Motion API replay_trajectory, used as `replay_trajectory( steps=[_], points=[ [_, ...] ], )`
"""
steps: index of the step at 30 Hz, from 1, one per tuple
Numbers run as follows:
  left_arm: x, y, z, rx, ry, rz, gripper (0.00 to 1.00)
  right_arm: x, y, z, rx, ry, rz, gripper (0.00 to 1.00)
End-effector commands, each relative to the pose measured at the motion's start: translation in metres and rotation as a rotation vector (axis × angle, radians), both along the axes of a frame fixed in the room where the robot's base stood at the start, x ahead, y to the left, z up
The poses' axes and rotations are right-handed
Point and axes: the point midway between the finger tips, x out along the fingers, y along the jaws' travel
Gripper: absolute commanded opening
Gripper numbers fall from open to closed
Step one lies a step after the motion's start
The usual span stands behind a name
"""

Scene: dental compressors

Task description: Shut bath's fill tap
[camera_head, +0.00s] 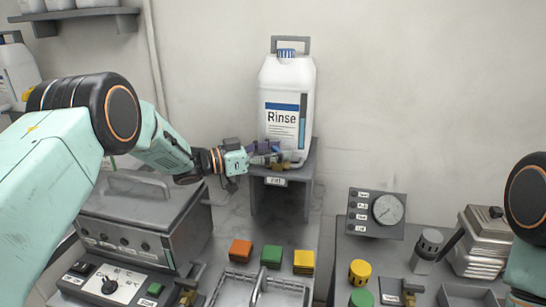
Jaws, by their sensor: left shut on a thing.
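A white jug labelled "Rinse" (285,105) stands on a grey stand against the wall. At its foot is a small tap with a brass part (279,166), above a label (275,181) that seems to read "Fill". My left gripper (272,156) reaches in from the left and is shut on the tap's handle. The fingers hide most of the handle, so its angle cannot be told. The metal bath (140,215) with its lid on stands at the lower left. My right gripper is not in view; only part of that arm shows at the right edge.
The grey stand (312,170) holds the jug. Another brass tap (187,292) is near the bath.

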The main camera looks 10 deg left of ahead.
Motion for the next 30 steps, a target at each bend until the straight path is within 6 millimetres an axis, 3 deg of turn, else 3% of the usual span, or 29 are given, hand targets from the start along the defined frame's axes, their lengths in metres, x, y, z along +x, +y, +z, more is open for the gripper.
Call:
replay_trajectory(
  steps=[6,30],
  points=[
    [0.0017,-0.0056,0.0063,0.000,-0.019,-0.105,0.21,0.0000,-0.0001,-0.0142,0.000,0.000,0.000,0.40],
    [0.0026,-0.0050,0.0102,-0.005,-0.022,-0.108,0.21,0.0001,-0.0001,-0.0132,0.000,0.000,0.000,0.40]
  ],
)
